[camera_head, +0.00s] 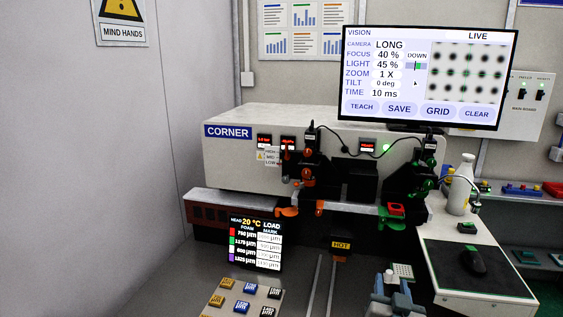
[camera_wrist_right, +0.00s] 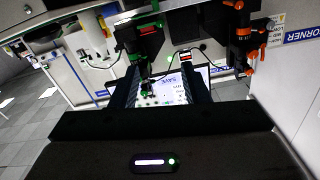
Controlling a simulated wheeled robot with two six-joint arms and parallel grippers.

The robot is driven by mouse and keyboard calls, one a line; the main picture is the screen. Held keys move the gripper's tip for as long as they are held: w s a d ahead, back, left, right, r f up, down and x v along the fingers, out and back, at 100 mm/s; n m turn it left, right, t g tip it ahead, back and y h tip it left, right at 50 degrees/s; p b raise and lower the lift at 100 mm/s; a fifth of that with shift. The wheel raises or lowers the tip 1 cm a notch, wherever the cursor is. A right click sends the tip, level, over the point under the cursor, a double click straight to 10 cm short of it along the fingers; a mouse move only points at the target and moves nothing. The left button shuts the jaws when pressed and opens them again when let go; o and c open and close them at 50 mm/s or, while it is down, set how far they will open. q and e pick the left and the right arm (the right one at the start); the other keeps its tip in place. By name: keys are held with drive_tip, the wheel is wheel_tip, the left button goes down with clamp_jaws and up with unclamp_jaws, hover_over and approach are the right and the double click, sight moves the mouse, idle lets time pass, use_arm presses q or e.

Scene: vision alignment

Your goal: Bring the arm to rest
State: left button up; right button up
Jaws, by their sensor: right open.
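My right gripper (camera_head: 392,284) shows at the bottom edge of the head view, in front of the machine and left of the white side bench. Its jaws are apart, and I see nothing held between them. In the right wrist view the dark fingers of the right gripper (camera_wrist_right: 164,88) stand apart, with part of the lit screen (camera_wrist_right: 172,88) showing between them. My left gripper is not in either view.
The grey CORNER machine (camera_head: 235,155) carries dark stages with orange and green knobs. A monitor (camera_head: 425,75) stands above it. Labelled buttons (camera_head: 245,300) sit at lower left.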

drive_tip(key=s+d+f+n+g+y, duration=0.25)
drive_tip(key=s+f+g, duration=0.45)
drive_tip(key=s+f, duration=0.8)
drive_tip(key=s+f+n+g, duration=0.1)
drive_tip(key=s+f+g, duration=0.15)
drive_tip(key=s, duration=0.35)
drive_tip(key=s+f+n+g+y, duration=0.1)
drive_tip(key=s+f+g, duration=0.15)
drive_tip(key=s, duration=0.35)
drive_tip(key=s+f+n+g, duration=0.1)
drive_tip(key=s+f+g, duration=0.15)
drive_tip(key=s, duration=0.35)
drive_tip(key=s+d+f, duration=0.1)
drive_tip(key=d+f, duration=0.2)
drive_tip(key=f, duration=2.9)
drive_tip(key=s+d+f+g, duration=0.1)
drive_tip(key=s+f, duration=1.6)
drive_tip(key=shift+s+g, duration=0.35)
drive_tip(key=shift+s, duration=0.05)
